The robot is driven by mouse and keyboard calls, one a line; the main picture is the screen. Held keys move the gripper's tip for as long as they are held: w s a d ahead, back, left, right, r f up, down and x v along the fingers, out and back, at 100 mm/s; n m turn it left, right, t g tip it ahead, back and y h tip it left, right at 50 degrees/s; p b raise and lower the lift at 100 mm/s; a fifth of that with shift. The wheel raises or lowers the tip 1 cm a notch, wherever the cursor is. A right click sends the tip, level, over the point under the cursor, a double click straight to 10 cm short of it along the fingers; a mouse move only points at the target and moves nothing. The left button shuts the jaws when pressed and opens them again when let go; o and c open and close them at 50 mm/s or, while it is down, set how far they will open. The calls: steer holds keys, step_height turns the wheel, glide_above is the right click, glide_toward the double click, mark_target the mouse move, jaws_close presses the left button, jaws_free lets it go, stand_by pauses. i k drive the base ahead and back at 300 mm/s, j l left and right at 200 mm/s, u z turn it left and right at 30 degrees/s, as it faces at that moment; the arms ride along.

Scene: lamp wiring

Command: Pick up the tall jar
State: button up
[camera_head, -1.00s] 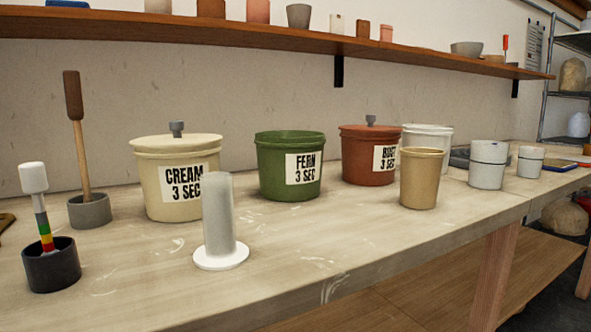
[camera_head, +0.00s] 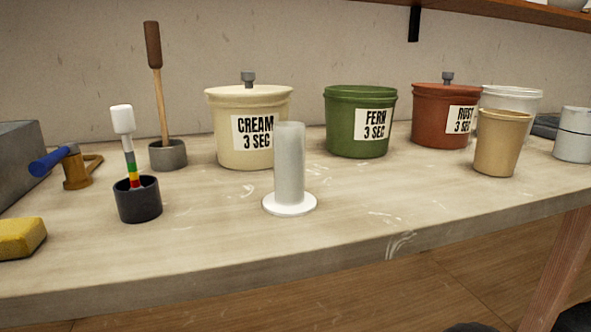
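The likely tall jar is a narrow, pale grey cylinder (camera_head: 289,165) that stands upright on a round white base (camera_head: 290,205). It is near the middle of the workbench, in front of the cream bucket, and covers part of that bucket's label. Its surface looks frosted, and I cannot tell what is inside. My gripper is not in view.
On the bench (camera_head: 230,235) stand a lidded cream bucket (camera_head: 222,105), an open green bucket (camera_head: 345,125), a lidded rust bucket (camera_head: 430,120) and a tan cup (camera_head: 497,145). Left are a black cup (camera_head: 138,203) with a striped stick and a yellow sponge (camera_head: 18,238). The bench front is clear.

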mark_target(289, 198)
steer(key=k+l+z, duration=0.25)
steer(key=k+l, duration=0.15)
steer(key=k+l+z, duration=0.25)
steer(key=k+l, duration=0.15)
steer(key=l, duration=0.15)
